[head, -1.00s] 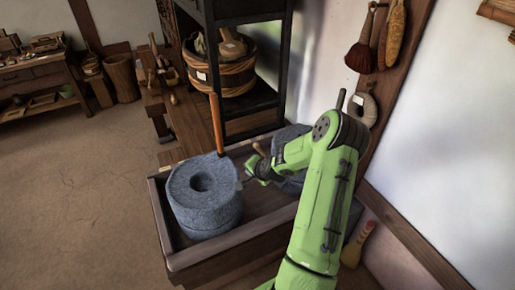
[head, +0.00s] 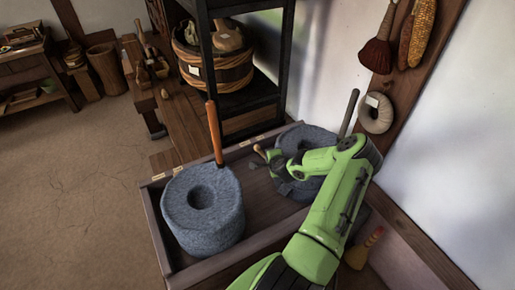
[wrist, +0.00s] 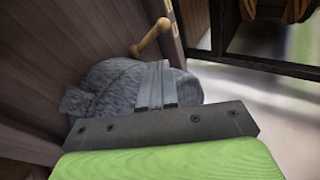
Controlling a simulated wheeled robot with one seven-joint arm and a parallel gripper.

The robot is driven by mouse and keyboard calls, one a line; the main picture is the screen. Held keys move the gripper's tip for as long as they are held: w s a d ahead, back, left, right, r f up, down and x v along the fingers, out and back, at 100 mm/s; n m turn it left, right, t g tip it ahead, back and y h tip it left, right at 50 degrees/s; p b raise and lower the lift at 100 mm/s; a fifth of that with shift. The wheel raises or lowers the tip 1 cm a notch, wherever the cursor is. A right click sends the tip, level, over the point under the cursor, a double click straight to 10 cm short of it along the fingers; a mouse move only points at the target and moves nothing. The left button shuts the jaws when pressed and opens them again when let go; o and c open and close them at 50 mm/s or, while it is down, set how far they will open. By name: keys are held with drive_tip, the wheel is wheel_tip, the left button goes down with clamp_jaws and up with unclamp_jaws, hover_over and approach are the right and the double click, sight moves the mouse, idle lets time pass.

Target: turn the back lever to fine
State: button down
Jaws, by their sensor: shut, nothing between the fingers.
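The back lever (head: 260,151) is a short tan wooden handle with a rounded end, at the tray's back side near the far millstone. In the wrist view the lever (wrist: 150,38) slants from the tray wall, just beyond my fingertips. My gripper (head: 258,164) is shut and empty, close beside the lever. In the wrist view my gripper (wrist: 156,66) has its fingers together over the grey far millstone (wrist: 100,85). Whether the fingers touch the lever is unclear. The far millstone (head: 315,138) is partly hidden by my arm.
The near millstone (head: 202,217), with a hole in its top, stands in the wooden tray (head: 157,228). An orange upright handle (head: 214,130) rises behind it. A dark rod (head: 349,113) stands at the far millstone. A black shelf (head: 206,75) stands behind. Pale labels (head: 165,173) mark the tray's back rim.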

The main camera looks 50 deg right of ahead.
sight(257, 150)
drive_tip(key=b+x, duration=0.7)
drive_tip(key=x, duration=1.2)
drive_tip(key=shift+a+f+b, duration=0.1)
drive_tip(key=shift+a+b, duration=0.1)
drive_tip(key=shift+b, duration=0.2)
